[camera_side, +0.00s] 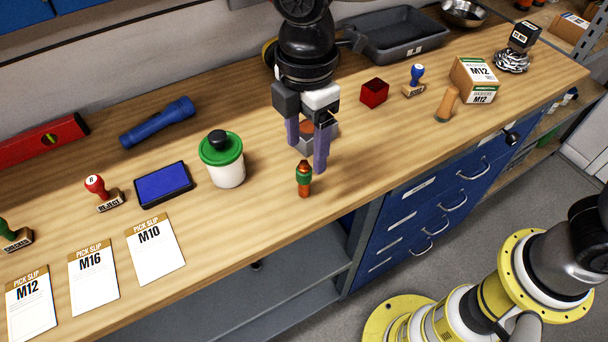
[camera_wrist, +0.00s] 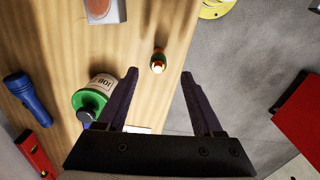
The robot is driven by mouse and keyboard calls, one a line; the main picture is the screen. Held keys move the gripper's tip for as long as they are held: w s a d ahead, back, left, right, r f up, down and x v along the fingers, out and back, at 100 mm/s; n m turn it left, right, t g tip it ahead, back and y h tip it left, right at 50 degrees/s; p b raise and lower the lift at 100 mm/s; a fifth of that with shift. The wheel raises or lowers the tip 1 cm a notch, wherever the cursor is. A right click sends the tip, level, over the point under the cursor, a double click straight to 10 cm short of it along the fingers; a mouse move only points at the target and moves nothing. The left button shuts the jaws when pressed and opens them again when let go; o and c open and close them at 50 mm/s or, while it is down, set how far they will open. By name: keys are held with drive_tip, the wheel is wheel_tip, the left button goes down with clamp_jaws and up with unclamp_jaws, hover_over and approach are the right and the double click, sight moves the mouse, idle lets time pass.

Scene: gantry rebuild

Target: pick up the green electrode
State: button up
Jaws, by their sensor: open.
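The green electrode (camera_side: 304,178) is a small upright piece with an orange-brown body and a green band, standing near the front edge of the bench. In the wrist view the electrode (camera_wrist: 158,62) appears just beyond the fingertips, between their lines. My gripper (camera_side: 308,158) points down with its two purple fingers apart and nothing between them that I can make out. In the side view it is above and slightly behind the electrode. The wrist view also shows my gripper (camera_wrist: 160,76) with its fingers spread. Whether a finger touches the electrode cannot be told.
A grey block with a reddish top (camera_wrist: 104,10) stands behind the fingers. A white jar with a green lid (camera_side: 223,160) is left of the electrode; a blue ink pad (camera_side: 163,184) lies farther left. A red box (camera_side: 374,93) stands behind right. The bench's front edge is close.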

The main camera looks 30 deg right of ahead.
sight(304, 162)
drive_tip(key=shift+w+a+f, duration=0.1)
drive_tip(key=shift+f, duration=2.65)
clamp_jaws()
